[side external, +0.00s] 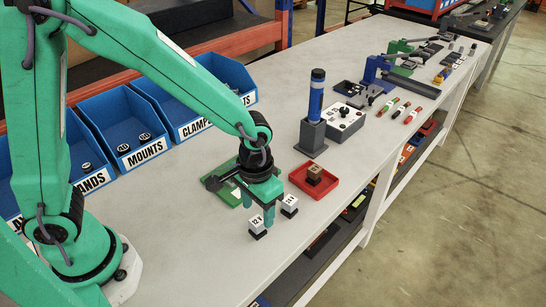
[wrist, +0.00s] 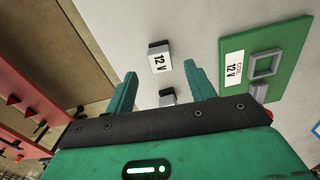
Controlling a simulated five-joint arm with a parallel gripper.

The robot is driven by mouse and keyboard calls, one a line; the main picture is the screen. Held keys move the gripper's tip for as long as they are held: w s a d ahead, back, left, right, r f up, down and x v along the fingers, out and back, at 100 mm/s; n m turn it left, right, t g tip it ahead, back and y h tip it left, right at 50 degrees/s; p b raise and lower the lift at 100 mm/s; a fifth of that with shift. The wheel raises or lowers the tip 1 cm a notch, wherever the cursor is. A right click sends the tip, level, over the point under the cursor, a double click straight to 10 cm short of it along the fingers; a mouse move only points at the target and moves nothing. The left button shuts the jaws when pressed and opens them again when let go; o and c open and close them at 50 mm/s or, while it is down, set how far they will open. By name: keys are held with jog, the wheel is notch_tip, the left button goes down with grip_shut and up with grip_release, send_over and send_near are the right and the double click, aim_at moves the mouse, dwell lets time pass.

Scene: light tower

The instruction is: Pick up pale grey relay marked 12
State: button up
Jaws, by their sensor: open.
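The pale grey relay marked 12 V (side external: 257,222) stands upright on a black base on the bench. It also shows in the wrist view (wrist: 159,57), between and just beyond my fingertips. My gripper (side external: 259,209) is open and empty, pointing down close to this relay. Both fingers show apart in the wrist view (wrist: 160,70). A second pale relay (side external: 289,203), apparently marked 24, stands to the right. In the wrist view a relay (wrist: 168,93) lies nearer the gripper body, its lower part hidden.
A green board (wrist: 287,50) with a grey square socket and a 12 V label lies beside the relays. A red tray (side external: 330,187) holds a brown block. A blue-and-black tower (side external: 316,98) stands behind. Blue bins (side external: 131,128) line the back. The bench's front edge is near.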

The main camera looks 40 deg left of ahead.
aim_at(257, 221)
jog(key=shift+f, duration=0.15)
jog(key=shift+s+f, duration=0.1)
jog(key=shift+f, duration=2.35)
jog(key=c, duration=1.1)
jog(key=shift+o, duration=0.2)
jog(key=shift+r, duration=0.1)
